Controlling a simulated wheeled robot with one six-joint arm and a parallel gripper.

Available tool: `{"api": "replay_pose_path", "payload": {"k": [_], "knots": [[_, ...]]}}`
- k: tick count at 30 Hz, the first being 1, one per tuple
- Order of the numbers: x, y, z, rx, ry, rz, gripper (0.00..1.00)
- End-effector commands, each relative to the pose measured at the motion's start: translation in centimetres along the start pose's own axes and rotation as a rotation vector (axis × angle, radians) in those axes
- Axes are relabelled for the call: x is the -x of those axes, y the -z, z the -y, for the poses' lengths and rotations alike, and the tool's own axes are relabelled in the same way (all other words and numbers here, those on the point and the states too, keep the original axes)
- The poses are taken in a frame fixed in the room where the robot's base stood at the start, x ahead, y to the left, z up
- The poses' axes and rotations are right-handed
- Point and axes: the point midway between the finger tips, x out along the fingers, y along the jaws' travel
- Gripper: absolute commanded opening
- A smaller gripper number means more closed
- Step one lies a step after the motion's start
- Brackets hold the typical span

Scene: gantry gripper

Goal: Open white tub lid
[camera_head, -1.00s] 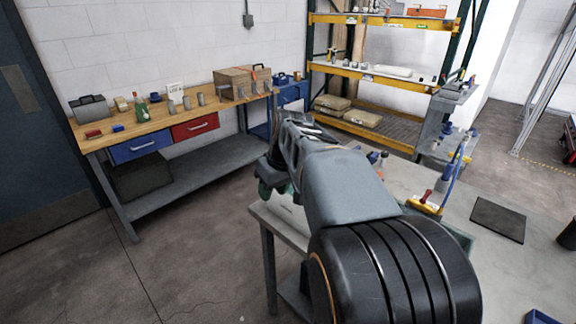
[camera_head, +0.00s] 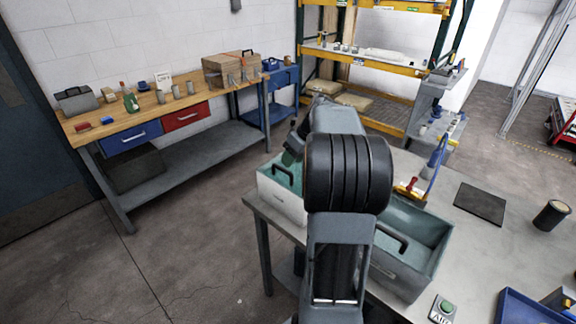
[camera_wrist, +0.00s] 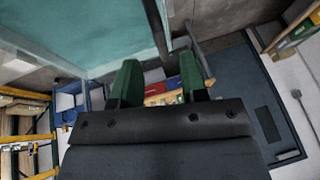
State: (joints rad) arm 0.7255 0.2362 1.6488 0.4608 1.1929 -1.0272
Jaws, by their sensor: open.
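The white tub (camera_head: 281,201) stands on the near left edge of the grey table in the head view. Its top is teal, with a black handle (camera_head: 283,169); I cannot tell whether this is a closed lid or the inside. My gripper (camera_head: 292,155) is just above and behind the tub's top, partly hidden by my arm. In the wrist view my gripper (camera_wrist: 161,80) has its two green fingers apart with nothing between them. A large teal panel (camera_wrist: 80,32) fills the upper left there, with a dark bar along its right edge.
A second, grey-teal tub (camera_head: 425,240) with a black handle stands to the right on the table (camera_head: 470,235). A workbench (camera_head: 170,104) is behind left.

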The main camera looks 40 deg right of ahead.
Motion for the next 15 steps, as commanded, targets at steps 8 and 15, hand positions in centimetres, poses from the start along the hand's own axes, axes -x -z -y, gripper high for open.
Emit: {"api": "replay_pose_path", "payload": {"k": [8,15], "knots": [[-3.3,0.0,0.0,0.001,0.001,0.001,0.4],[-4.3,0.0,0.0,0.0,0.0,0.001,0.4]]}}
